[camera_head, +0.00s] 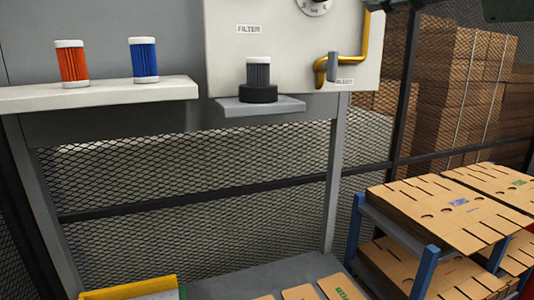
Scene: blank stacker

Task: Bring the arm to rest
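Neither gripper shows clearly in the head view. A dark shape lies at the top right edge, and I cannot tell what it is. An orange filter (72,64) and a blue filter (144,60) stand upright on a white shelf (100,95) at the left. A dark grey filter (258,73) stands upright in a black round seat (258,93) on a small grey ledge, under a "FILTER" label (249,29).
A yellow pipe (362,45) with a grey handle (333,66) is on the panel. Flat cardboard blanks (455,212) lie on a blue-legged rack (424,275) at right. Stacked boxes stand behind mesh fencing (190,200). A yellow-edged bin (130,289) is at bottom left.

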